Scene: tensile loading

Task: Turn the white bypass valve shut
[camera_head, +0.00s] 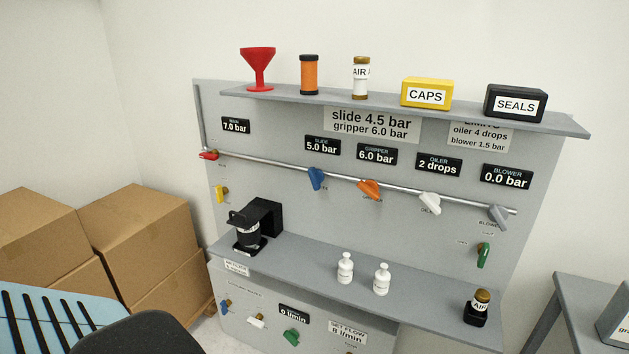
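Two white valve handles show. One white handle (256,321) is low on the grey panel, between a blue handle (225,306) and a green handle (291,337); its label is too small to read. The other white handle (430,203) is on the upper pipe, under the "OILER 2 drops" display (439,164). I cannot tell from the labels which is the bypass valve. Neither of my grippers is in view, and nothing touches either white handle.
A grey ledge (330,305) juts out above the low handles, holding a black fixture (262,216), two white bottles (345,268) and a brown-capped jar (481,300). Cardboard boxes (135,230) stand left. A grey table (580,290) is at right. A "0 l/min" display (294,313) is on the lower panel.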

